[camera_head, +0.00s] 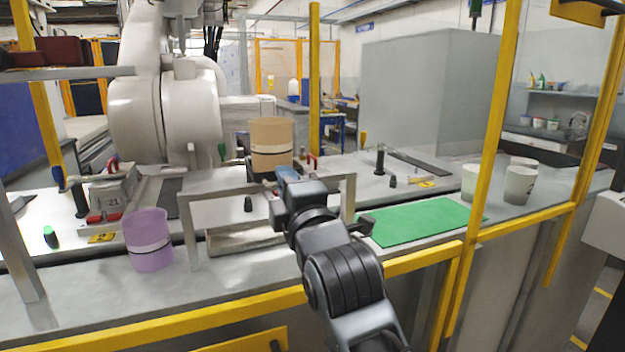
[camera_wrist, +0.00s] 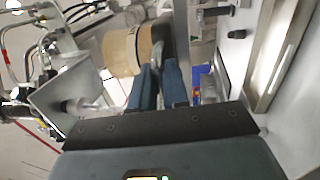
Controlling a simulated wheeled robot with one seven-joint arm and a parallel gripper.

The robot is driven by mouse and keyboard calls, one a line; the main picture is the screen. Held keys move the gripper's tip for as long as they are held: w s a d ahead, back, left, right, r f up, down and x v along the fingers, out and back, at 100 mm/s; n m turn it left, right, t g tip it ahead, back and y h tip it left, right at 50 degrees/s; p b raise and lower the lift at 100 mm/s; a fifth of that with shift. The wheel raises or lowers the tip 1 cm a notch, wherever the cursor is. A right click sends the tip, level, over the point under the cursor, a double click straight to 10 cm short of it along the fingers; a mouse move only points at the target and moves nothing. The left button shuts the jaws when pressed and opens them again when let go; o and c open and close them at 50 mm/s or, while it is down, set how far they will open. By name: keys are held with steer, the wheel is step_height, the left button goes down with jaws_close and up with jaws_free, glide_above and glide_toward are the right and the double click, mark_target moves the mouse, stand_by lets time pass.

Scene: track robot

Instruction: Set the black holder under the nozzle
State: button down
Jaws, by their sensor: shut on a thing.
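My gripper (camera_head: 287,174) is raised over the counter behind the metal frame. In the wrist view, its two blue fingers (camera_wrist: 161,84) are close together on a dark piece (camera_wrist: 165,42), which I take to be the black holder. A tan cup (camera_head: 271,138) with a pale band is right at the holder; it also shows in the wrist view (camera_wrist: 122,50), close to the fingertips. Whether the cup sits in the holder is unclear. A metal block with a pale cylindrical tip (camera_wrist: 85,106) is left of the fingers in the wrist view; I cannot tell whether it is the nozzle.
A grey metal frame (camera_head: 262,188) stands around the gripper area. A green mat (camera_head: 420,221) lies bare at right. Pale cups (camera_head: 519,184) stand farther right. Yellow posts (camera_head: 490,125) border the counter.

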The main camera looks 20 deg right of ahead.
steer(key=a+b, duration=0.3)
steer(key=a, duration=1.1)
steer(key=shift+a, duration=0.25)
steer(key=shift+a, duration=0.1)
steer(key=c, duration=1.4)
jaws_free()
steer(key=shift+f, duration=0.1)
steer(key=shift+o, duration=0.3)
steer(key=s+f+b, duration=0.1)
steer(key=s, duration=0.6)
steer(key=shift+s+f, duration=0.2)
steer(key=shift+s, duration=0.15)
